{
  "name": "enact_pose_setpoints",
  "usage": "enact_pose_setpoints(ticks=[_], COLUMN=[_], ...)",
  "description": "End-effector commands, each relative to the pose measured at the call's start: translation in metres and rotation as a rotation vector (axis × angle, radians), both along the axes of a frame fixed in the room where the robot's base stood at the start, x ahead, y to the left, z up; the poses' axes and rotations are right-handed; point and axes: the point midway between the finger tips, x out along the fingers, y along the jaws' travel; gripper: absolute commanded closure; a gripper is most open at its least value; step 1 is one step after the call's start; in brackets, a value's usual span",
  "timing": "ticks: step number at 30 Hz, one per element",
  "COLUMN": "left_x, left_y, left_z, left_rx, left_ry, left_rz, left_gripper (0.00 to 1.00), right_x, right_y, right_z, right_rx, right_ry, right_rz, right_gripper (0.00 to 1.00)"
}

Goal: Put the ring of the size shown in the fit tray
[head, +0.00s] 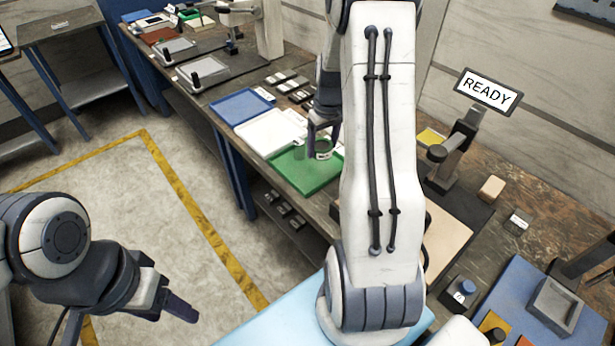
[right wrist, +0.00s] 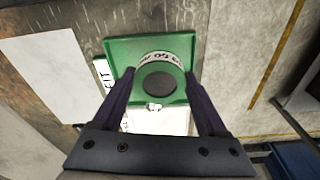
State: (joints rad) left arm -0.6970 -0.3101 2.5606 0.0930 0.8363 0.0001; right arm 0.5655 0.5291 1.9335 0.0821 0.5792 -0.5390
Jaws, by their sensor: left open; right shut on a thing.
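The green tray (head: 296,180) lies on the bench past my right arm. It fills the upper middle of the right wrist view (right wrist: 118,62), with a white label reading FIT (right wrist: 101,75) beside it. My right gripper (head: 323,130) is shut on a ring (head: 323,154) at the tray. In the right wrist view the ring (right wrist: 155,56) sits between the fingertips, with a white marked band and a dark round middle. I cannot tell whether it touches the tray floor. My left gripper (head: 172,297) is open and empty, low at the left, away from the bench.
White (head: 272,132) and blue (head: 238,107) trays lie beyond the green one. Several small dark labelled pieces (head: 288,84) lie alongside. A screen (head: 487,91) on a stand reads READY. A blue board (head: 535,300) with a grey square holder is at lower right. The floor at left is clear.

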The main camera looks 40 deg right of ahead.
Motion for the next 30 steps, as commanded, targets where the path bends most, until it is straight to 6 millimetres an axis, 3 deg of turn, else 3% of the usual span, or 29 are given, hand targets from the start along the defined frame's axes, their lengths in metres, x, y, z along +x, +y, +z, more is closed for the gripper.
enact_pose_setpoints(ticks=[1,4,7,10,14,24,30], left_x=[0.000,0.000,0.000,0.000,0.000,0.000,0.000], left_y=[0.000,0.000,0.000,0.000,0.000,0.000,0.000], left_z=[-0.022,-0.036,-0.043,-0.045,-0.040,-0.022,-0.018], left_rx=[0.000,0.000,-0.001,-0.001,-0.001,-0.001,-0.001], left_ry=[0.000,0.000,-0.001,-0.001,-0.001,-0.001,-0.001], left_rz=[0.000,-0.001,-0.001,-0.001,-0.001,-0.001,0.000], left_gripper=[0.40,0.40,0.40,0.40,0.40,0.40,0.40], right_x=[-0.010,-0.026,-0.039,-0.043,-0.033,0.024,0.041], right_y=[-0.029,-0.064,-0.086,-0.094,-0.086,-0.036,-0.023], right_z=[-0.014,-0.017,-0.017,-0.017,-0.024,-0.069,-0.083], right_rx=[-0.001,0.000,0.002,0.004,0.006,0.006,0.005], right_ry=[-0.006,-0.009,-0.011,-0.013,-0.011,-0.010,-0.012], right_rz=[-0.020,-0.027,-0.029,-0.026,-0.019,-0.019,-0.023], right_gripper=[1.00,1.00,1.00,1.00,1.00,1.00,1.00])
